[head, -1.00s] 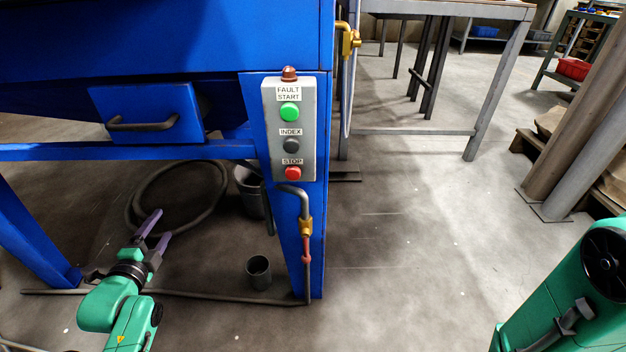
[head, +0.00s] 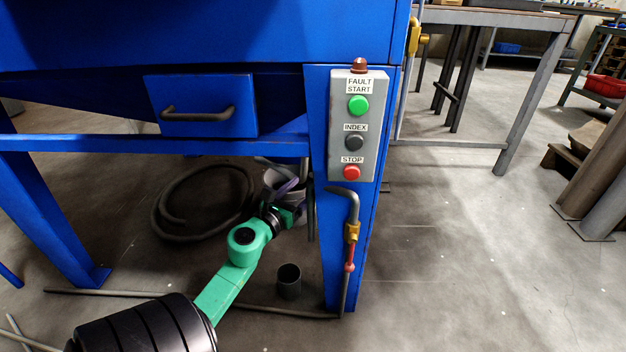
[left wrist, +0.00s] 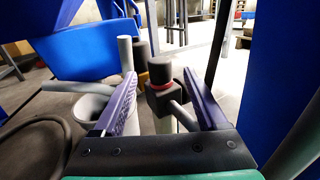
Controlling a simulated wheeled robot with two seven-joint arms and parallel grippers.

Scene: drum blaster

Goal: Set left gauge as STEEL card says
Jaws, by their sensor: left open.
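Neither a gauge nor a STEEL card can be made out in these views. My left gripper (head: 284,192) is under the blue machine (head: 100,100), beside its front leg and partly in front of a grey bucket. In the left wrist view my left gripper (left wrist: 163,98) has its purple fingers spread apart. A dark round-capped fitting with a red ring (left wrist: 160,75) shows between and beyond the fingers; I cannot tell whether they touch it. My right gripper is not in view.
A control box (head: 355,125) with green, dark and red buttons is on the leg. A bent pipe (head: 350,235) runs down below it. A coiled hose (head: 165,225) and a small cup (head: 289,280) are on the floor.

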